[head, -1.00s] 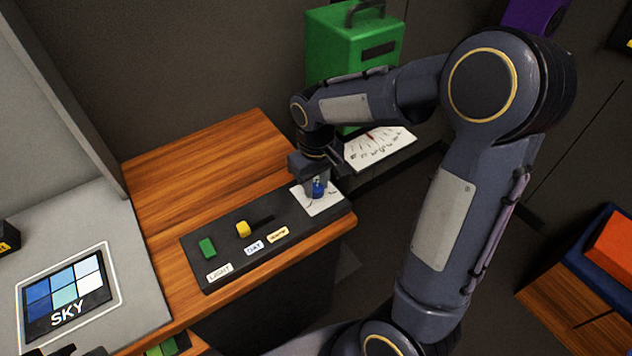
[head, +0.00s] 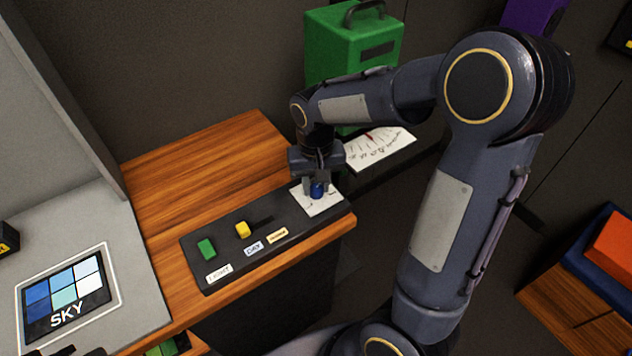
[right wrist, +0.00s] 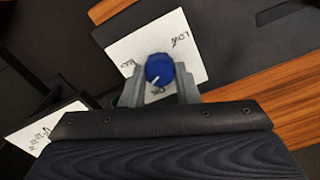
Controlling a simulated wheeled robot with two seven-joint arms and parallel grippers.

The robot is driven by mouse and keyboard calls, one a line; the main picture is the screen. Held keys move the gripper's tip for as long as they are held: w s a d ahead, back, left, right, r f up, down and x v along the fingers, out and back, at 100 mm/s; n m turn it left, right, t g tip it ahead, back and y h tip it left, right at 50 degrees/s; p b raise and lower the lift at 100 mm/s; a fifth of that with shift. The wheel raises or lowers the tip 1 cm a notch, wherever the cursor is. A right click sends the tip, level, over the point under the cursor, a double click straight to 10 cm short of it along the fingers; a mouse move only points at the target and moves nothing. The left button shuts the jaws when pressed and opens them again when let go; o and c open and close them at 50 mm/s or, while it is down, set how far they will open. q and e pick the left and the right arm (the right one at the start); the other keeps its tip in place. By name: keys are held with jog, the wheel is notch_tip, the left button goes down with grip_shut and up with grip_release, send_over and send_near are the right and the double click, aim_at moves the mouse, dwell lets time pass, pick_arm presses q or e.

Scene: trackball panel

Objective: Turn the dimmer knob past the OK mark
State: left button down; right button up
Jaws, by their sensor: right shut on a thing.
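The blue dimmer knob (head: 317,190) sits on a white marked plate (head: 326,207) at the right end of the black panel. It also shows in the right wrist view (right wrist: 159,68), with a light pointer line slanting to its lower left. My right gripper (right wrist: 160,92) is shut on the knob, one finger on each side. In the head view the right gripper (head: 316,186) comes down on it from above. In the wrist view the plate (right wrist: 125,50) carries handwritten marks, one like "LOW"; I cannot read an OK mark. My left gripper is not clearly in view.
The black panel (head: 215,271) also bears a green switch (head: 206,248) and a yellow slider (head: 243,230) with labels below. A green box (head: 345,45) and a white dial sheet (head: 385,150) stand behind the arm. A SKY screen (head: 67,297) is at left. The wooden top is clear behind the panel.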

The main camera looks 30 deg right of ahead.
aim_at(316, 187)
jog(key=o, duration=1)
notch_tip(316, 187, up, 8)
jog(key=shift+f, duration=0.1)
dwell(0.4)
jog(key=s+a+t+y, duration=0.1)
jog(key=s+t, duration=0.1)
jog(key=s, duration=0.3)
jog(key=s+a+n+t+y, duration=0.1)
jog(key=s+a, duration=0.1)
jog(key=s, duration=0.4)
jog(key=s+a+n+t+y, duration=0.1)
jog(key=s+t, duration=0.1)
jog(key=s, duration=0.4)
jog(key=shift+s+a+r+t+y, duration=0.2)
jog(key=shift+s+a+t+y, duration=0.1)
jog(key=shift+y, duration=0.1)
